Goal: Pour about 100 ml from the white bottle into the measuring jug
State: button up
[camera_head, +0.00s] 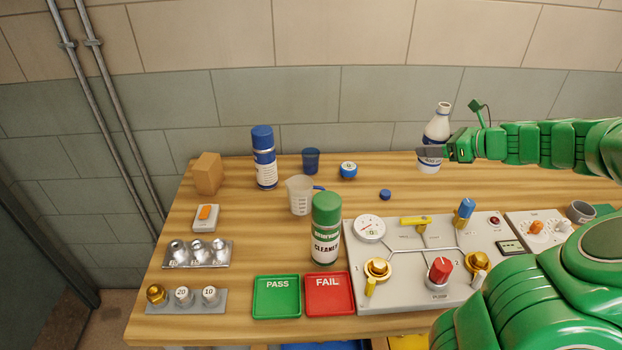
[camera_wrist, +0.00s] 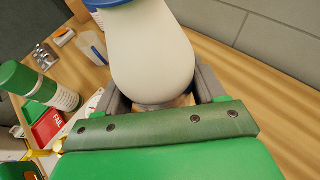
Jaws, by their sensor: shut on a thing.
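The white bottle (camera_head: 438,126) with a blue label and an open neck is at the back right of the bench. My gripper (camera_head: 432,153) comes from the right and is shut on its lower body. The bottle leans slightly right; I cannot tell whether its base touches the bench. In the wrist view the bottle (camera_wrist: 150,50) fills the space between the fingers. The clear measuring jug (camera_head: 299,197) with a blue handle stands upright on the bench, well left of the bottle. Any liquid level in it is too small to tell.
A small blue cap (camera_head: 385,194) lies between bottle and jug. A blue cup (camera_head: 311,160), a blue-white roll (camera_head: 348,170) and a blue spray can (camera_head: 264,158) stand behind. A green cleaner can (camera_head: 326,230) stands in front of the jug, beside the valve panel (camera_head: 410,290).

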notch_tip(320, 180, up, 2)
jog(key=shift+d+r, duration=0.1)
jog(key=shift+r, duration=0.15)
jog(key=shift+w+a+r, duration=0.2)
jog(key=shift+a, duration=0.05)
jog(key=w+a+n+g+y, duration=0.1)
jog(key=w+a+n+g, duration=0.25)
jog(key=a, duration=0.65)
jog(key=w+a+n+g+y, duration=0.2)
jog(key=w+a+n+g, duration=0.15)
jog(key=a, duration=0.65)
jog(key=w+a+n+g+y, duration=0.15)
jog(key=w+a, duration=0.25)
jog(key=a, duration=0.5)
jog(key=shift+n+g+h, duration=0.25)
jog(key=shift+h, duration=0.1)
jog(key=f, duration=1.5)
jog(key=shift+s+a, duration=0.1)
jog(key=shift+a, duration=0.1)
